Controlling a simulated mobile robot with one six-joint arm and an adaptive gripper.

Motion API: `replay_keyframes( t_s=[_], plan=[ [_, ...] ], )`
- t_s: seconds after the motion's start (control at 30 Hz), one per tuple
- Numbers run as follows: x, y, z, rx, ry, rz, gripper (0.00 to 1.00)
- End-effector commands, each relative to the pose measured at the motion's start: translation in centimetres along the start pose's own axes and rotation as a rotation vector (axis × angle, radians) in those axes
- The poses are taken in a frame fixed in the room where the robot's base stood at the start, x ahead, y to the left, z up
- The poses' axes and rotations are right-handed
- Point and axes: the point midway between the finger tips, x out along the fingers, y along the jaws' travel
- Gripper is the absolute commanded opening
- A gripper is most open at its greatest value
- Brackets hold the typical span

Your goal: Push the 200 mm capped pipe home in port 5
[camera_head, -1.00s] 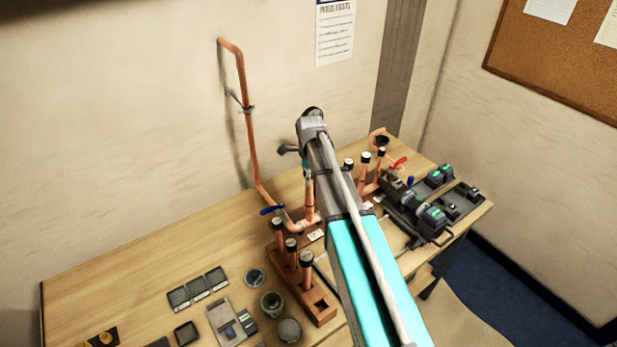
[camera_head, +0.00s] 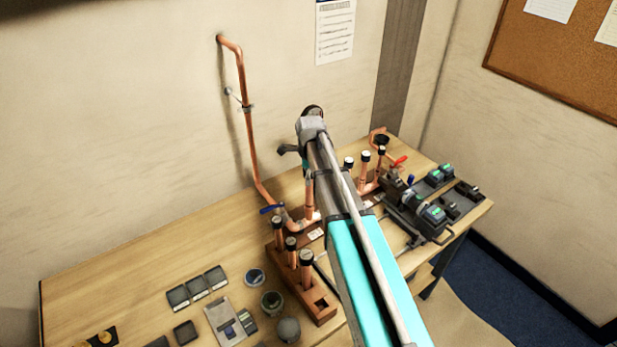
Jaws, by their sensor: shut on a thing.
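The copper manifold (camera_head: 297,226) runs along the back of the bench, partly hidden behind my arm. An upright copper pipe (camera_head: 310,199) stands at its left part, just under my gripper (camera_head: 309,177). My gripper is mostly hidden by my arm and is shut on this pipe's upper part. The pipe's cap is hidden, and I cannot tell how deep its lower end sits or read the port number. Other upright pipes with pale caps, including one pipe (camera_head: 365,165), stand to the right of my arm.
A wooden rack (camera_head: 318,313) at the front holds three capped pipes (camera_head: 306,272) and has an empty square hole. A tall bent pipe (camera_head: 247,140) rises along the wall. Black tools (camera_head: 410,208) lie at right. Small trays and round tins are at front left.

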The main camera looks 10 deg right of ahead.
Motion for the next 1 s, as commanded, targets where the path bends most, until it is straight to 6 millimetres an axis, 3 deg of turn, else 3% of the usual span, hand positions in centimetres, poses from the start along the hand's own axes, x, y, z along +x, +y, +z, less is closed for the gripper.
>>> replay_keyframes(
  t_s=[1.0],
  plan=[
    [0.76, -0.03, 0.02, 0.000, 0.000, 0.000, 0.11]
  ],
)
